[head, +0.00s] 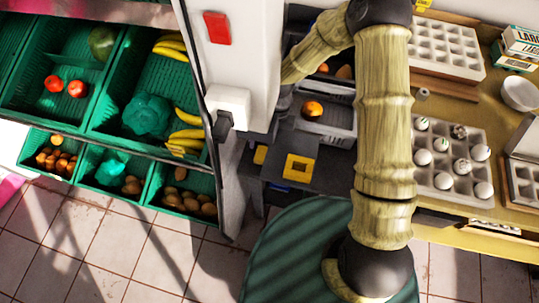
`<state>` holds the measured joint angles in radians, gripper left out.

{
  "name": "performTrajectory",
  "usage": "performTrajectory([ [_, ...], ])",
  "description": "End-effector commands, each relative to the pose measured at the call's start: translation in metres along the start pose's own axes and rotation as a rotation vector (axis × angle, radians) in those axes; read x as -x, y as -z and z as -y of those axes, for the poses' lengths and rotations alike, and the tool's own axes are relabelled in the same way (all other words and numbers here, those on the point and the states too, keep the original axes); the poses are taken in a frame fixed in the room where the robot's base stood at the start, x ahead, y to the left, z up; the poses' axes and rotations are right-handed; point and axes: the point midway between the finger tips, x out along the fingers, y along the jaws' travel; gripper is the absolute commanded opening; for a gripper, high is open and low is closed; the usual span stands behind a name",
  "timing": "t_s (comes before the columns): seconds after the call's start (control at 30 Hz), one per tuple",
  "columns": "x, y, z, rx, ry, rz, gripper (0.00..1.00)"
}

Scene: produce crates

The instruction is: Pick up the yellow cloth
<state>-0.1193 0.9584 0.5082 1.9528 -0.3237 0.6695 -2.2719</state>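No thing that is plainly a yellow cloth shows in the head view. A yellow square piece (299,168) with a darker middle lies on a dark grey surface near the centre. A smaller yellow patch (261,155) shows to its left. I cannot tell whether either is cloth. My arm rises at the right, bends at the top and runs down to the left behind the white column. My gripper is not visible.
A white column (238,60) with a red plate stands left of my arm. Green produce crates (120,85) fill the left. A grey crate (333,133) holds an orange (312,109). Egg trays (447,185) lie on the wooden table at right. The tiled floor (120,245) is clear.

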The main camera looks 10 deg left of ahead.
Motion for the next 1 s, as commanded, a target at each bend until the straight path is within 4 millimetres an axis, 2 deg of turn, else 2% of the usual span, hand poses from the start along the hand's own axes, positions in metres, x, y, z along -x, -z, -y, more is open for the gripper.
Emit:
performTrajectory([
  [0.13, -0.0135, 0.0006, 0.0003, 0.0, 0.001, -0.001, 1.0],
  [0.67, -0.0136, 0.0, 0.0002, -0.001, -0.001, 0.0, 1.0],
  [0.87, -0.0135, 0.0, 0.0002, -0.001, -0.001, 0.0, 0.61],
  [1.0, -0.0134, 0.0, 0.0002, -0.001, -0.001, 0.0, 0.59],
])
